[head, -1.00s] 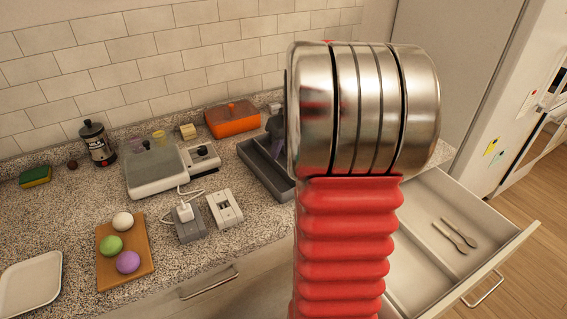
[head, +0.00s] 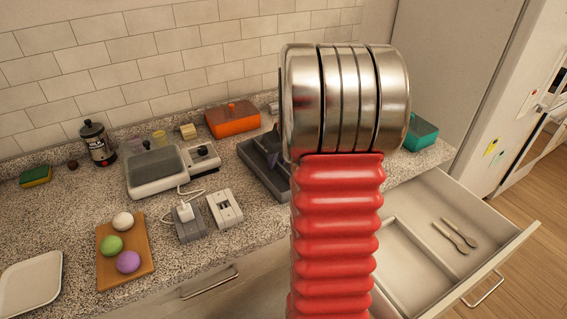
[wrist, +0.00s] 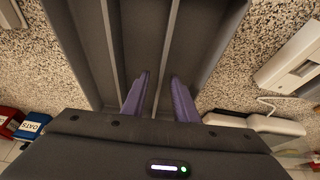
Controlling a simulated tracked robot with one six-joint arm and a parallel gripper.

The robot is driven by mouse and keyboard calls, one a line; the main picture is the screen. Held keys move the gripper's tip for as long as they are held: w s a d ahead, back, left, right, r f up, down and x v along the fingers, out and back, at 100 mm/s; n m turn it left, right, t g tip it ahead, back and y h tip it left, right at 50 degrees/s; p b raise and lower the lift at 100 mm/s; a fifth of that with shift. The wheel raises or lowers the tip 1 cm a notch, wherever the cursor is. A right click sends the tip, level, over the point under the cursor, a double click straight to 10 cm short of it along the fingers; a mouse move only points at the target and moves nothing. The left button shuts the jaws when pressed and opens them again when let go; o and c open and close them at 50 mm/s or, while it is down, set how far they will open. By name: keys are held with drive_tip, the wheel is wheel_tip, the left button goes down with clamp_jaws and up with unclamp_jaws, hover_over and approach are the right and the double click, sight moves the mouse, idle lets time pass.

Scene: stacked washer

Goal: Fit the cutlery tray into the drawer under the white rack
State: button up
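The cutlery tray (head: 258,177) is dark grey with long compartments and lies on the counter, left of my arm. In the wrist view the tray (wrist: 88,50) fills the middle, with a thin divider running away from me. My gripper (wrist: 160,76) is at the tray, its purple fingers apart on either side of that divider. A gap shows between the fingers and the divider; how deep they reach is unclear. The drawer (head: 499,250) stands open at right and holds two pale utensils (head: 455,236) beside a low partition. My arm hides part of the drawer. I cannot make out a white rack.
An orange box (head: 232,120) stands behind the tray and a teal box (head: 422,134) right of my arm. A white-and-grey appliance (head: 157,172), sockets (head: 224,208) and a board with balls (head: 111,272) are left. The fridge (head: 510,90) rises behind the drawer.

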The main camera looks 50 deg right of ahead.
idle(0.5)
clamp_jaws()
idle(0.4)
